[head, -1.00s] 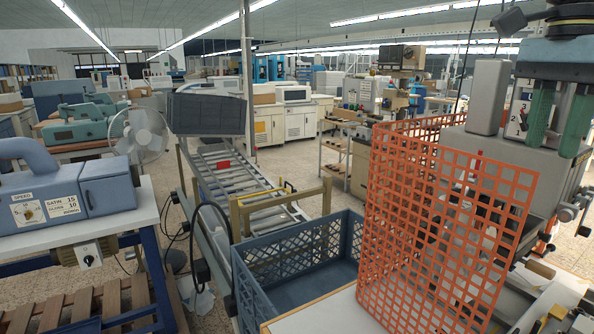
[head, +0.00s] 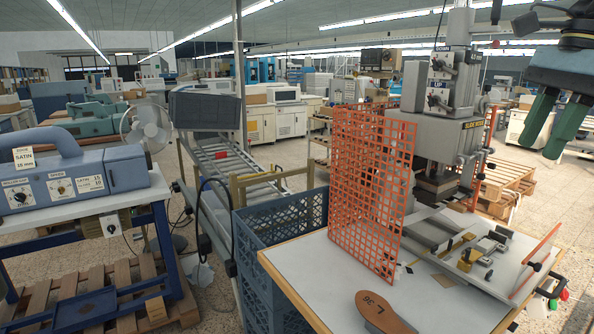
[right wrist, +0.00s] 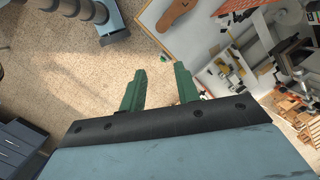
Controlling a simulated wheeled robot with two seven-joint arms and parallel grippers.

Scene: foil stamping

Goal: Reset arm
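My right gripper (head: 549,138) hangs at the upper right of the head view, its two green fingers pointing down. In the right wrist view my right gripper (right wrist: 160,78) has its fingers apart, with only speckled floor showing between them. It is open and empty, clear of the worktable (head: 330,272). My left gripper is in neither view. A brown shoe sole (head: 384,312) marked "L 36" lies at the table's front edge. It also shows at the top of the right wrist view (right wrist: 176,14).
An orange mesh guard (head: 368,180) stands on the table before the grey stamping press (head: 448,134). A blue crate (head: 282,222) stands left of the table. A blue-grey machine (head: 85,183) sits on a bench at left. Open floor shows beside the table (right wrist: 70,60).

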